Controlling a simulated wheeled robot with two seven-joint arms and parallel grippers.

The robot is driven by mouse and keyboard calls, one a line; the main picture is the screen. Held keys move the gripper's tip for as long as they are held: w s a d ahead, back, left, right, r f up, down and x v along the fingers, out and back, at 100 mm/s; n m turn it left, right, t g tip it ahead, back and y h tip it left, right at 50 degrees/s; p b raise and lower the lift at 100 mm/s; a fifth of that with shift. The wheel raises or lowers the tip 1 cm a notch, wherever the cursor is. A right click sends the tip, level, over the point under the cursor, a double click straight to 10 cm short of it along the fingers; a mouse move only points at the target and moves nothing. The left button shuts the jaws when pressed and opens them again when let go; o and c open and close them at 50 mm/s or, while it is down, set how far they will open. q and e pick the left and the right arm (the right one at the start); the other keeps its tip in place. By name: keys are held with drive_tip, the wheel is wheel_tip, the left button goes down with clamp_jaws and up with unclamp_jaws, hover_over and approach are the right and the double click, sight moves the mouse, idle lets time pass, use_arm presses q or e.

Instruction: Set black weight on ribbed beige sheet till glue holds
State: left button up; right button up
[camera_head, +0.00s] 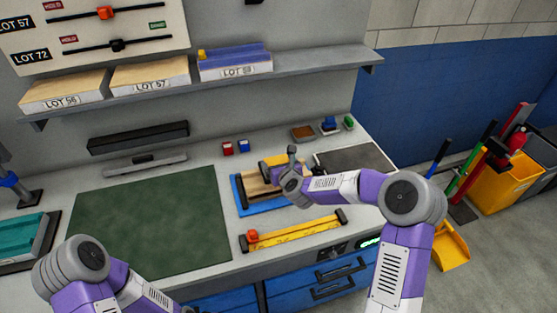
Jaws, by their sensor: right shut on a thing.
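The ribbed beige sheet (259,187) lies on a blue panel or tray (241,196) at the middle right of the counter, partly covered by my right gripper and arm. My right gripper (281,172) is low over the sheet's right part and shut on a dark block with a yellowish end, which looks like the black weight (273,161). The gripper hides much of the block, and I cannot tell whether it touches the sheet. My left arm shows at the bottom left, but its gripper is out of view.
A green mat (150,225) lies clear to the left. A yellow gauge bar (295,234) with a red slider lies in front of the blue tray. A dark pad (352,159) is at the right. Red and blue small containers (235,147) stand behind. A shelf (220,82) holds labelled stacks above.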

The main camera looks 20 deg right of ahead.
drive_tip(key=shift+r, duration=0.4)
drive_tip(key=shift+w+f+b, duration=0.1)
drive_tip(key=shift+f+b, duration=0.15)
drive_tip(key=shift+b, duration=0.1)
drive_tip(key=shift+f, duration=0.1)
drive_tip(key=o, duration=1.8)
drive_tip(key=shift+f, duration=0.25)
drive_tip(key=shift+c, duration=0.2)
drive_tip(key=shift+s, duration=0.2)
drive_tip(key=shift+r, duration=0.1)
drive_tip(key=shift+r+p, duration=0.5)
drive_tip(key=shift+p, duration=0.05)
drive_tip(key=v, duration=1.1)
drive_tip(key=shift+s+b, duration=0.3)
drive_tip(key=shift+s, duration=0.2)
